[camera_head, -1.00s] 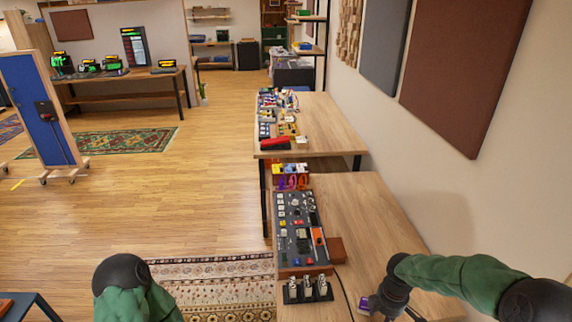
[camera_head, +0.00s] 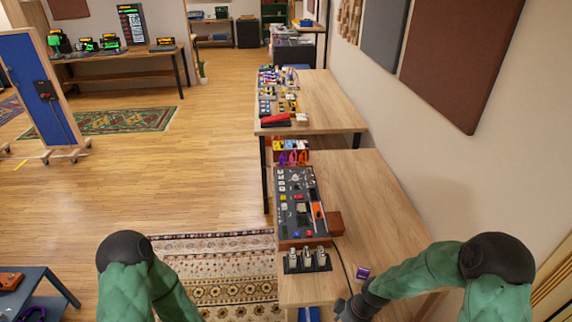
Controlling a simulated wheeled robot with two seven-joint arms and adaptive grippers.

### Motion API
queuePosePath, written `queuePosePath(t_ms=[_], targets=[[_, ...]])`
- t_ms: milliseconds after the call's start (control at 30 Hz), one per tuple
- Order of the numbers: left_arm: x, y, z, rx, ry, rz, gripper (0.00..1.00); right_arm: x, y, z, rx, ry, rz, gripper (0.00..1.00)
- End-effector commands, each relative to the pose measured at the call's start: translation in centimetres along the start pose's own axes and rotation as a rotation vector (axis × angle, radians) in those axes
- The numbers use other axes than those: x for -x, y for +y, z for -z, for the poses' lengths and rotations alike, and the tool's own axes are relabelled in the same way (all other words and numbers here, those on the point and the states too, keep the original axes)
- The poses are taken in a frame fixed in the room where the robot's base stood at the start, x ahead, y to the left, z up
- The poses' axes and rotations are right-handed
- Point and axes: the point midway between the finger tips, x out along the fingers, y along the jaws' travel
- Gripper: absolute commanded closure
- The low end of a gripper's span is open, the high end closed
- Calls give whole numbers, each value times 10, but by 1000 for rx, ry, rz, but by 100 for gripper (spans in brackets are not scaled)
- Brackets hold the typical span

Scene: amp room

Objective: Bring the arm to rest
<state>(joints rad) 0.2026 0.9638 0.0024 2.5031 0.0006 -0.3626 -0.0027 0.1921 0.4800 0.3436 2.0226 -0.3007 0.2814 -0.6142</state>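My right arm comes in from the lower right, green with a dark elbow. Its dark wrist and gripper (camera_head: 346,309) are by the near end of the wooden table (camera_head: 372,205), at the bottom edge of the head view. The fingers are too small and cut off to tell open from shut. A small purple box (camera_head: 362,272) lies on the table, apart from the gripper. My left arm shows only its green sleeve and dark elbow at the lower left; its gripper is out of view.
A pedal or control board (camera_head: 298,205) and a black stand with several metal pieces (camera_head: 306,260) sit on the table's left side. A second table (camera_head: 320,100) is beyond. A blue-grey bench (camera_head: 35,290) is at lower left. Open floor lies left.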

Motion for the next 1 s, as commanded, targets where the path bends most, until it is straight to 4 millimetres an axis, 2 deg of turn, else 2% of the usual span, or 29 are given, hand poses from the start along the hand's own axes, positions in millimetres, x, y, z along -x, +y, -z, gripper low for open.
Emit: queuePosePath(t_ms=[33,200,400,533,1000], targets=[[0,0,0,0,0,0,60,-18,-18,-6,-86,8,29,45],[0,0,0,0,0,0,60,-62,-66,-22,-422,41,78,45],[0,0,0,0,0,0,60,-90,-105,-48,-751,45,86,45],[0,0,0,0,0,0,60,-97,-116,-60,-870,43,78,45],[0,0,0,0,0,0,60,-97,-116,-60,-870,43,78,45]])
